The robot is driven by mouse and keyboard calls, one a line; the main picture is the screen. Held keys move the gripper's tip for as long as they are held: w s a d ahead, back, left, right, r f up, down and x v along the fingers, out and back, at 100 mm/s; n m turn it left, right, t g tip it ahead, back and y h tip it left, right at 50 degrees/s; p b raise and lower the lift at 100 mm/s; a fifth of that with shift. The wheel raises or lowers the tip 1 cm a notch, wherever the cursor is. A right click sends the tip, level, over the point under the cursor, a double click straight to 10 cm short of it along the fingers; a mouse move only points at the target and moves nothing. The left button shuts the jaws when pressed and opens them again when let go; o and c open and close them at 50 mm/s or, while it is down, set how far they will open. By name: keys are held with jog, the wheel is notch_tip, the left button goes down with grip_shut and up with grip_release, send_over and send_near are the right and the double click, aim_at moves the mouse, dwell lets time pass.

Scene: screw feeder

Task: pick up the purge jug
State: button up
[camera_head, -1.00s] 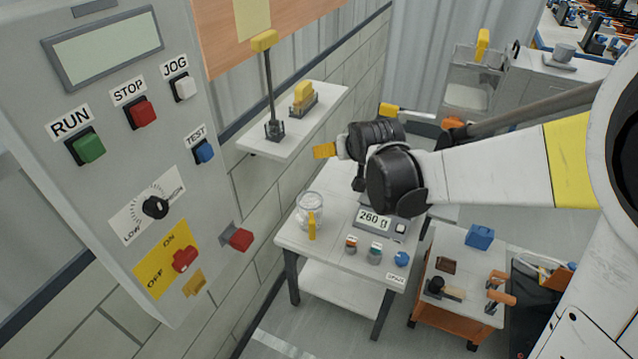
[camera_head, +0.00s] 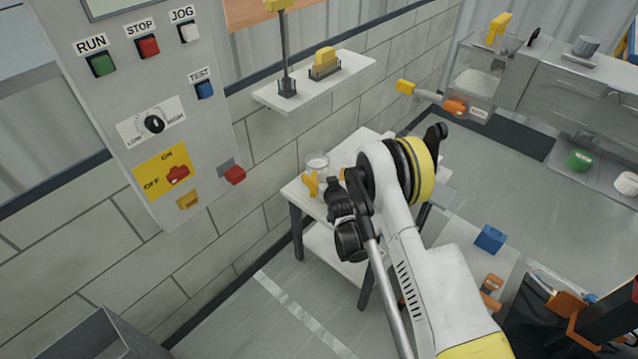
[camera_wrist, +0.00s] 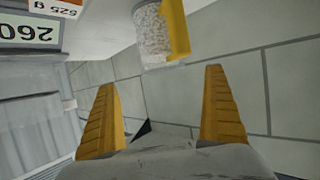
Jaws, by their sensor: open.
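The purge jug (camera_head: 317,161) is a clear jug with a yellow handle, standing on the small white table. In the wrist view the jug (camera_wrist: 151,38) shows white granules inside, and its yellow handle faces right. My gripper (camera_wrist: 160,108) is open and empty, its two yellow fingers spread apart. The jug lies ahead of the fingertips in that view, nearer the top edge, and is not between the fingers. In the head view my arm hides most of the gripper.
My arm covers much of the white table (camera_head: 293,190). A scale display (camera_wrist: 30,30) reading 260 sits at the wrist view's upper left. A wall shelf (camera_head: 356,74) with yellow-topped items is above the table. The grey control panel (camera_head: 215,130) stands left. A blue block (camera_head: 490,238) is right of the table.

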aim_at(321, 169)
jog(key=b+x, duration=0.1)
jog(key=x, duration=0.2)
jog(key=shift+f, duration=0.2)
jog(key=b+x, duration=0.1)
jog(key=x, duration=0.1)
jog(key=b+x, duration=0.1)
jog(key=x, duration=0.1)
jog(key=b+x, duration=0.1)
jog(key=x, duration=0.1)
jog(key=shift+w+a+r, duration=0.2)
jog(key=shift+r, duration=0.15)
jog(key=c, duration=1.5)
